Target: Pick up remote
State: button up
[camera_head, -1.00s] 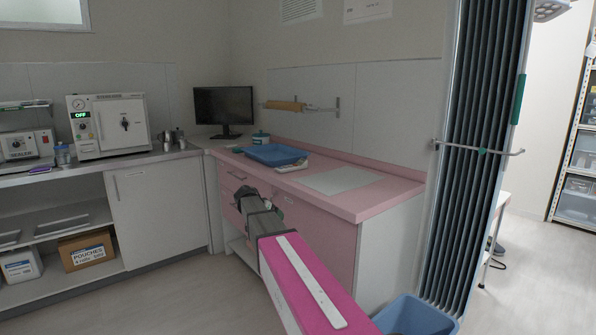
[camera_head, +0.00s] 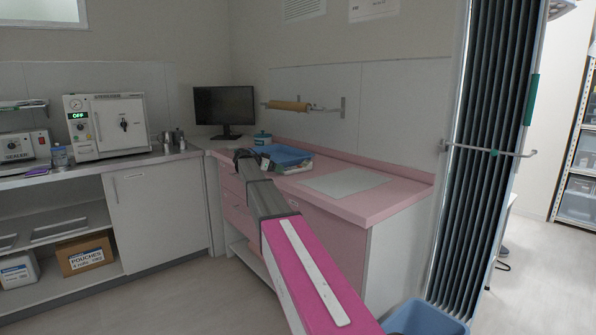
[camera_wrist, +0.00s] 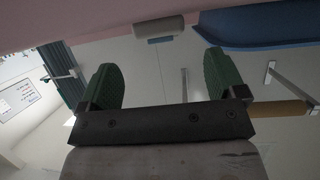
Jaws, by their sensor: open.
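I cannot clearly make out the remote. A small pale grey item (camera_wrist: 158,27) shows at the pink counter in the wrist view, apart from my fingers; I cannot tell if it is the remote. In the head view, small pale items (camera_head: 298,168) lie beside the blue tray (camera_head: 285,154). The tray also shows at the top right of the wrist view (camera_wrist: 260,32). My gripper (camera_wrist: 160,80) is open, its two green fingers wide apart with nothing between them. In the head view my gripper (camera_head: 243,155) is at the counter's left end, partly covering the tray.
The pink counter (camera_head: 390,198) has a bare pale panel (camera_head: 344,182) on its right. A monitor (camera_head: 224,106) and a teal tub (camera_head: 262,138) stand behind. A roll holder (camera_head: 290,105) is on the wall. A folding screen (camera_head: 478,150) and blue bin (camera_head: 424,318) are at right.

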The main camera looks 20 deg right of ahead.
jog(key=x, duration=0.5)
jog(key=shift+f, duration=0.15)
jog(key=c, duration=1.1)
